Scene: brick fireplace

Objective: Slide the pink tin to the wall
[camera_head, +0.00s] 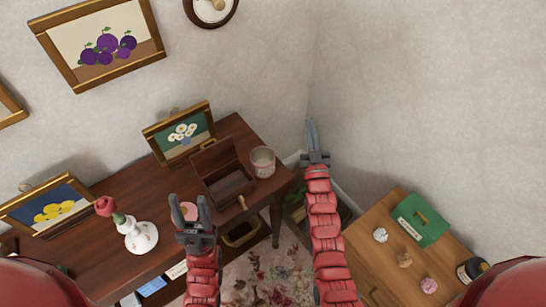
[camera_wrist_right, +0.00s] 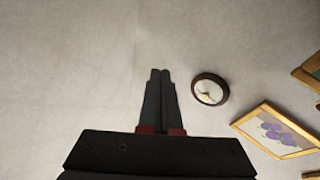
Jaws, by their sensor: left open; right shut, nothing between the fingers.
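A round pink tin (camera_head: 189,211) shows on the dark wooden table, seen between the fingers of my left gripper (camera_head: 187,200) in the head view. My left gripper is open and partly hides the tin; I cannot tell whether it touches it. The pale wall (camera_head: 90,130) rises behind the table. My right gripper (camera_head: 311,124) is shut and empty, raised right of the table near the room's corner. Its closed fingers also show in the right wrist view (camera_wrist_right: 160,75), pointing toward the bare wall.
The dark table (camera_head: 95,230) holds an open wooden box (camera_head: 228,187), a pale can (camera_head: 263,162), a white vase with a rose (camera_head: 141,236) and framed pictures. A lower wooden cabinet (camera_head: 375,255) with a green box (camera_head: 428,220) stands at right.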

